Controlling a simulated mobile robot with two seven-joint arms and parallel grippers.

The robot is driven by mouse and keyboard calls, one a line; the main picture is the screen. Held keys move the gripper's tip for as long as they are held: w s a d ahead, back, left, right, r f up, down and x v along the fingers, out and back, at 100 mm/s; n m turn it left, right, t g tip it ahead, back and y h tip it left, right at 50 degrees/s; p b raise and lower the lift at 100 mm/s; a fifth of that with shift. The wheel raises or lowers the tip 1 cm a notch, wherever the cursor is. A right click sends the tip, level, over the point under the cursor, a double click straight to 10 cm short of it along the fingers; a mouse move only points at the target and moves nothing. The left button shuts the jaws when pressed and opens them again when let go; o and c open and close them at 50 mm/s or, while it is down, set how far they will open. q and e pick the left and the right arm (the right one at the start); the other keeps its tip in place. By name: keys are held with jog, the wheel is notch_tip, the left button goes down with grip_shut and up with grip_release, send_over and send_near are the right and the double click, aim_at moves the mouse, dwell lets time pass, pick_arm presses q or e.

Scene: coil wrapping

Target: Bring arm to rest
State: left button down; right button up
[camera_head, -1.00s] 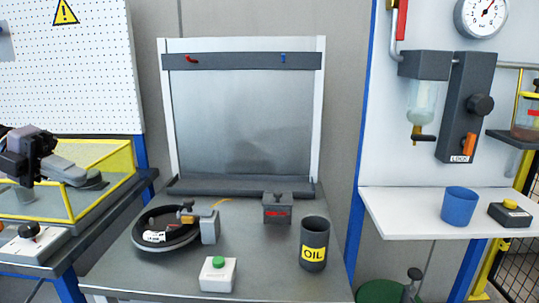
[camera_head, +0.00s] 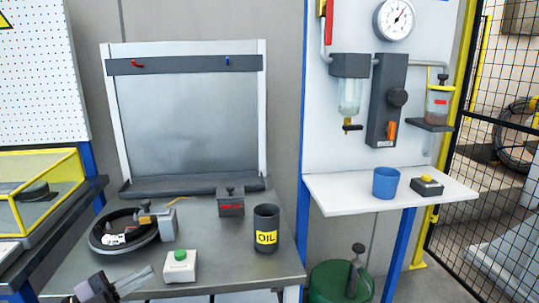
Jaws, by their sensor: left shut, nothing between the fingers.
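My left gripper (camera_head: 146,273) comes in at the bottom left, over the near left part of the grey workbench (camera_head: 228,274). Its fingers are shut with nothing between them and point to the right. The coil (camera_head: 98,240), a black ring with a white label, lies on the bench beyond the gripper, apart from it. A grey block-shaped device (camera_head: 166,226) with a brass-coloured part stands at the coil's right edge. My right gripper is not in view.
A green-button box (camera_head: 180,268) stands right of my gripper. The OIL can (camera_head: 266,230) and a dark grey box (camera_head: 231,204) stand farther right. A blue cup (camera_head: 386,182) is on the white shelf (camera_head: 340,194). A green can (camera_head: 330,280) is below it.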

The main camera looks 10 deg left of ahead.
pick_arm(q)
jog(key=s+d+f+n+g+y, duration=0.1)
jog(key=s+d+f+n+y, duration=0.3)
jog(key=s+f+n, duration=0.2)
jog(key=s+d+f+n+g+y, duration=0.1)
jog(key=s+d+f+n+y, duration=0.3)
jog(key=f, duration=0.5)
jog(key=s+d+f+n+g+y+p, duration=0.1)
jog(key=s+d+f+n+g+y, duration=0.1)
jog(key=s+f+n, duration=0.5)
jog(key=shift+s+d+f+n+y, duration=0.4)
jog(key=shift+s+d+f+y, duration=0.25)
jog(key=shift+d+y, duration=0.35)
